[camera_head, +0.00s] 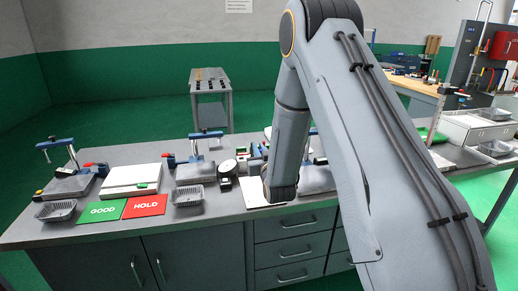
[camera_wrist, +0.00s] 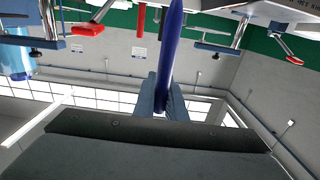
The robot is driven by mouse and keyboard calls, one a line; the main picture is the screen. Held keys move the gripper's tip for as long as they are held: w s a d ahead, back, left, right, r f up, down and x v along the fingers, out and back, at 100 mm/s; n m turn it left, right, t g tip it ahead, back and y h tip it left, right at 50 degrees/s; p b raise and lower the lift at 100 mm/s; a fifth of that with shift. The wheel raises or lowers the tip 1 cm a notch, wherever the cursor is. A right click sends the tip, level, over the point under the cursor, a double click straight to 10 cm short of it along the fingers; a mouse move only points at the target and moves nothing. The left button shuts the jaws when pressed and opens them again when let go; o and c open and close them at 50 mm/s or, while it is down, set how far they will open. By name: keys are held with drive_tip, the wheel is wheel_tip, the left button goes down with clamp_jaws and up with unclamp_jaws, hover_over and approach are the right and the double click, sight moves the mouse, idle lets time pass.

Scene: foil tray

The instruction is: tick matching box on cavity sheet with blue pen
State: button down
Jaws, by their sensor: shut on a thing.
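My gripper (camera_wrist: 162,100) is shut on the blue pen (camera_wrist: 172,45), which extends from between the two fingers toward the top edge of the wrist view. In the head view my arm's end hides the gripper and the pen. A white sheet (camera_head: 252,196) lies on the grey bench, partly hidden by my arm's end; it seems to be the cavity sheet. Its boxes and marks cannot be made out. Whether the pen touches the sheet cannot be seen.
A green GOOD card (camera_head: 102,210) and a red HOLD card (camera_head: 145,206) lie at the bench front. One foil tray (camera_head: 55,210) is left of them, another (camera_head: 187,196) right.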

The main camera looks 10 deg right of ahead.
wheel_tip(320, 180, down, 6)
drive_tip(key=b, duration=0.3)
drive_tip(key=shift+r, duration=0.1)
drive_tip(key=shift+f+b, duration=0.3)
drive_tip(key=shift+b, duration=0.1)
idle(1.4)
drive_tip(key=shift+s+d, duration=0.15)
drive_tip(key=shift+s, duration=0.1)
idle(0.7)
drive_tip(key=shift+s, duration=0.1)
drive_tip(key=shift+w+d+b, duration=0.35)
drive_tip(key=shift+w+b, duration=0.1)
drive_tip(key=shift+b, duration=0.05)
idle(1.3)
drive_tip(key=shift+r, duration=0.1)
drive_tip(key=shift+r+p, duration=1.6)
drive_tip(key=shift+r, duration=1.3)
